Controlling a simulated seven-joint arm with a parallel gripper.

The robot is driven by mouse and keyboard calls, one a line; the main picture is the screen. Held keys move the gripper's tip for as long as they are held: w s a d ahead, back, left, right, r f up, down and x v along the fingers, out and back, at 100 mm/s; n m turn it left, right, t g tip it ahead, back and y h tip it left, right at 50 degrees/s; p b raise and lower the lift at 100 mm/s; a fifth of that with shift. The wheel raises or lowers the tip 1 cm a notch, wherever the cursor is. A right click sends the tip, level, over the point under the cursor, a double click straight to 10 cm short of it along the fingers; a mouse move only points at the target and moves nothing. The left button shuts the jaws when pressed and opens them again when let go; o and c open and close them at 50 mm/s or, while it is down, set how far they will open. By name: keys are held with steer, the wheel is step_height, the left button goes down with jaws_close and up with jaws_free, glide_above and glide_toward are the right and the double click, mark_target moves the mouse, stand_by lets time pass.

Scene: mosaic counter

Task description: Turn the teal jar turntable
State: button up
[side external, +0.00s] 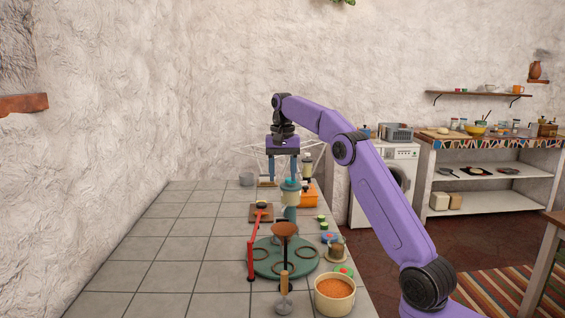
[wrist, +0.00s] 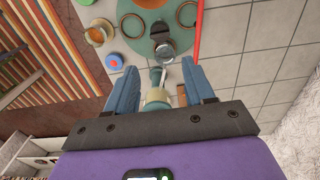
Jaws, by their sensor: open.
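The teal turntable (side external: 262,262) lies flat on the tiled counter, with several dark rings on its top. It also shows at the top of the wrist view (wrist: 136,27), partly cut off by the frame edge. A brown bowl-shaped top (side external: 285,229) stands over it in the side view. My gripper (side external: 283,178) is open, pointing down, above the counter and beyond the turntable. Its blue fingers flank the wrist view (wrist: 160,85). A teal and cream upright object (side external: 290,197) stands between turntable and gripper in the side view; it appears between the fingers in the wrist view (wrist: 157,97). I cannot tell whether they touch.
An orange box (side external: 308,199) stands behind. The counter's left is clear.

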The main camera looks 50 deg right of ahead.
steer(key=shift+r, duration=1.5)
steer(key=shift+o, duration=1.4)
steer(key=shift+f, duration=0.2)
